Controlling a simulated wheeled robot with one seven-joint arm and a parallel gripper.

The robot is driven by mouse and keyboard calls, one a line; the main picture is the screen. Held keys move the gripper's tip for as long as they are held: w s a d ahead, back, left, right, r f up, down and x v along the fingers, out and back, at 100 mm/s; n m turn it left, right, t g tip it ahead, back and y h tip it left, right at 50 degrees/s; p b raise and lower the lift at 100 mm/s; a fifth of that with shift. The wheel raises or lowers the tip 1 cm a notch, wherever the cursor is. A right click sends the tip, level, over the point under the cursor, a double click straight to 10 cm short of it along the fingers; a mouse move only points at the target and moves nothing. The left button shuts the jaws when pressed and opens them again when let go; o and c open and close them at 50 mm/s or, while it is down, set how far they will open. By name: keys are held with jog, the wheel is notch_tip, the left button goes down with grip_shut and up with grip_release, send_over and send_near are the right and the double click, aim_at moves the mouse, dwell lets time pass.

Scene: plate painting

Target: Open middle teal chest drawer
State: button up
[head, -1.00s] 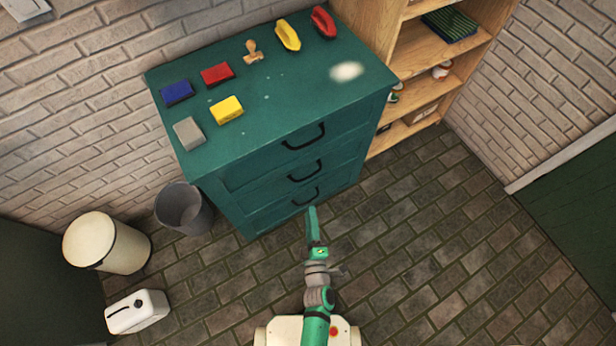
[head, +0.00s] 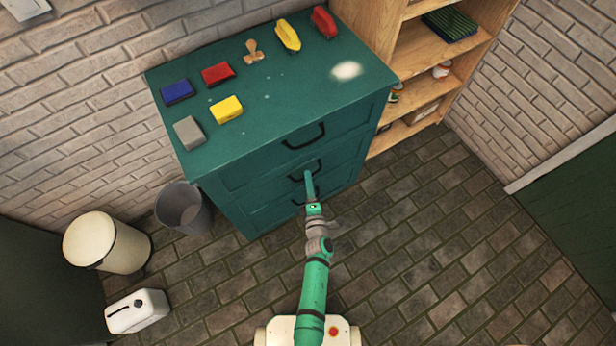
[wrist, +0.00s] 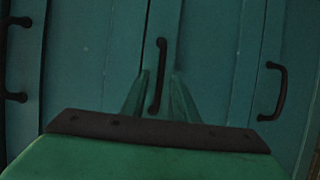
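The teal chest (head: 240,190) stands against the brick wall with three front drawers, each with a black handle. The middle drawer's handle (head: 305,170) is partly behind my gripper (head: 309,174) in the head view. All drawers look closed. In the wrist view, a black handle (wrist: 160,70) stands centred between the two green fingers of my gripper (wrist: 158,88). The fingers are apart on either side of the handle's lower part, and I cannot tell whether they touch it. Other black handles show at the left and right of the wrist view.
Coloured blocks, a stamp and brushes lie on the chest top. A grey bin (head: 183,208), a cream bin (head: 106,242) and a white canister (head: 137,311) stand at the left. A wooden shelf (head: 420,70) adjoins the chest on the right. The brick floor in front is clear.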

jog(key=shift+w+a+f, duration=0.1)
jog(key=shift+w+a, duration=0.05)
jog(key=shift+w, duration=0.85)
grip_shut()
dwell(0.8)
